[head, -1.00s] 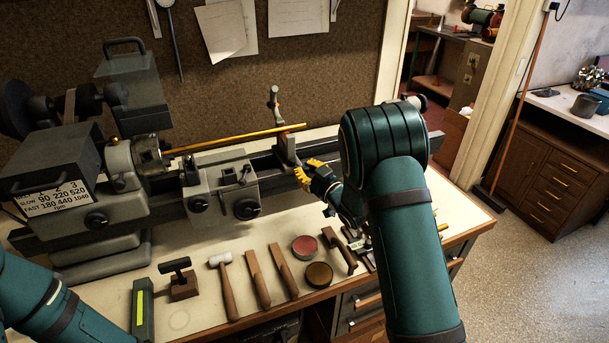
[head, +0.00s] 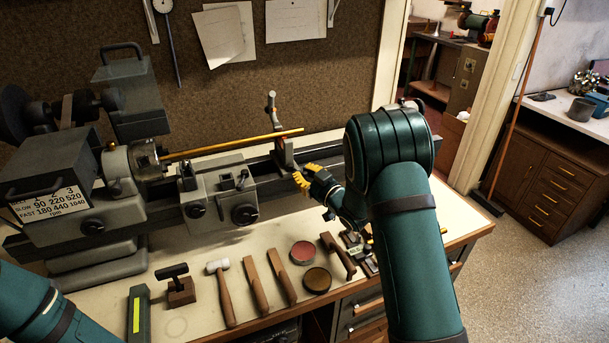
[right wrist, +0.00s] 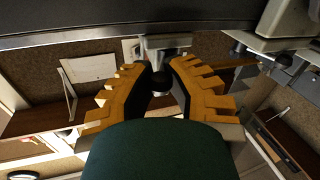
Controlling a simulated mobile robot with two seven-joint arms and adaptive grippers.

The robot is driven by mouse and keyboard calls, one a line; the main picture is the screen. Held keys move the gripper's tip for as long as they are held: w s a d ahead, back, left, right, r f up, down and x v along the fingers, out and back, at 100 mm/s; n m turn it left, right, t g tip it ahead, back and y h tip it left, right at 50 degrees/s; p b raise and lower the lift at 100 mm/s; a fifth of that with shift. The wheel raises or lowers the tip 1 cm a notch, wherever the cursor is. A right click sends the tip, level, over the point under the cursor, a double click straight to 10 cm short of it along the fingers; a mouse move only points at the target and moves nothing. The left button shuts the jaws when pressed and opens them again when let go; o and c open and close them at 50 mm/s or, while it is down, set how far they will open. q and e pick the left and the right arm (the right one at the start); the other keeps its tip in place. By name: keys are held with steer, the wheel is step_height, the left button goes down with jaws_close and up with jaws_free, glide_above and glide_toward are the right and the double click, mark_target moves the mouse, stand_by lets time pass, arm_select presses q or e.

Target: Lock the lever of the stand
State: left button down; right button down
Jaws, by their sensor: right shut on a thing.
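The stand (head: 284,152) rises from the lathe bed near its right end, and its hinged upper arm (head: 271,104) points up beside the rod. My right gripper (head: 301,175), with yellow fingers, is at the front of the bed just below and right of the stand. In the right wrist view, its two stepped fingers (right wrist: 158,72) are shut on the lever's dark round knob (right wrist: 161,84), below a grey metal block under the bed. In the head view the fingers hide the lever. My left gripper is out of view; only its arm shows at lower left.
A thin brass rod (head: 230,145) runs from the lathe chuck (head: 146,158) to the stand. The carriage (head: 232,190) sits left of my right gripper. A mallet (head: 222,290), files and round tins (head: 317,280) lie on the bench in front.

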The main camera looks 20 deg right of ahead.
steer(key=shift+r, duration=0.1)
stand_by(0.7)
steer(key=c, duration=0.8)
jaws_free()
steer(key=shift+c, duration=0.2)
steer(key=v, duration=1.2)
